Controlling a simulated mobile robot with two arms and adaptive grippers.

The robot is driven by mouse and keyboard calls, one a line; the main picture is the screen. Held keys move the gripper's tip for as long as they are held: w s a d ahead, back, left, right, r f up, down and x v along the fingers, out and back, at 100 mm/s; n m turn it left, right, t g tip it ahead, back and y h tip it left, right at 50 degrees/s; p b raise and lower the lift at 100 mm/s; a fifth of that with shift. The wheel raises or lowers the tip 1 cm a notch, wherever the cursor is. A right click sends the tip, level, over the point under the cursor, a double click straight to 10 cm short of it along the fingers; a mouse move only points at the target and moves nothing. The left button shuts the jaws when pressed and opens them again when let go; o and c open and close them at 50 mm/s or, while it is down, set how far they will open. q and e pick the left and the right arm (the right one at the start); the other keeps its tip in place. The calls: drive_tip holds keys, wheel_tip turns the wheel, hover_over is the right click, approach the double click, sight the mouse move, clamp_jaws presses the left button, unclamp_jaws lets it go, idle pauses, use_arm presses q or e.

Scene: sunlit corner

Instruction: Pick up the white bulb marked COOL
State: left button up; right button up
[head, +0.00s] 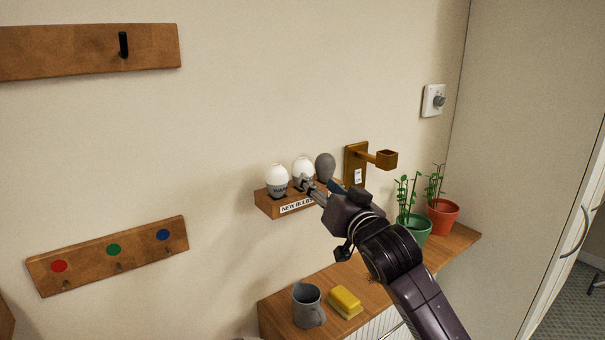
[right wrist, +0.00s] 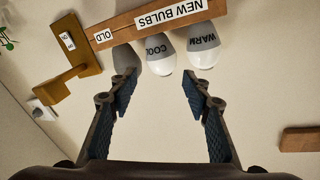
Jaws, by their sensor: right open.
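The white bulb marked COOL (head: 302,168) stands in the middle of a small wooden wall shelf (head: 268,204) labelled NEW BULBS. In the right wrist view, which looks upside down, the COOL bulb (right wrist: 159,52) shows its lettering and lies ahead, between the lines of my fingers. My right gripper (head: 311,184) is open and empty, in front of the shelf, and partly covers the bulb's lower part in the head view. Its fingers (right wrist: 159,88) appear apart from the bulb. My left gripper is not in view.
A white WARM bulb (head: 277,178) stands left of the COOL bulb, and a grey bulb (head: 325,166) close on its right. A wooden wall bracket (head: 356,158) sticks out further right. Below are a mug (head: 307,303), a yellow sponge (head: 345,301) and potted plants (head: 442,217).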

sight(307, 173)
drive_tip(key=shift+p+x, duration=0.5)
drive_tip(key=shift+x, duration=0.75)
drive_tip(key=shift+w+a+r, duration=0.1)
drive_tip(key=shift+w+a, duration=0.05)
drive_tip(key=shift+w, duration=0.05)
drive_tip(key=p+x, duration=0.3)
drive_tip(key=shift+w+a, duration=0.15)
drive_tip(key=shift+w, duration=0.1)
drive_tip(key=shift+w+a+f, duration=0.25)
drive_tip(key=shift+w, duration=0.2)
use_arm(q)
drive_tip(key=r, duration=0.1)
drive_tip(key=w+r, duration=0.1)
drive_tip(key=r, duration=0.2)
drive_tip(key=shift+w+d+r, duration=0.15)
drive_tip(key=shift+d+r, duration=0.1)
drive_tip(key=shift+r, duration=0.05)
use_arm(e)
drive_tip(key=c, duration=0.8)
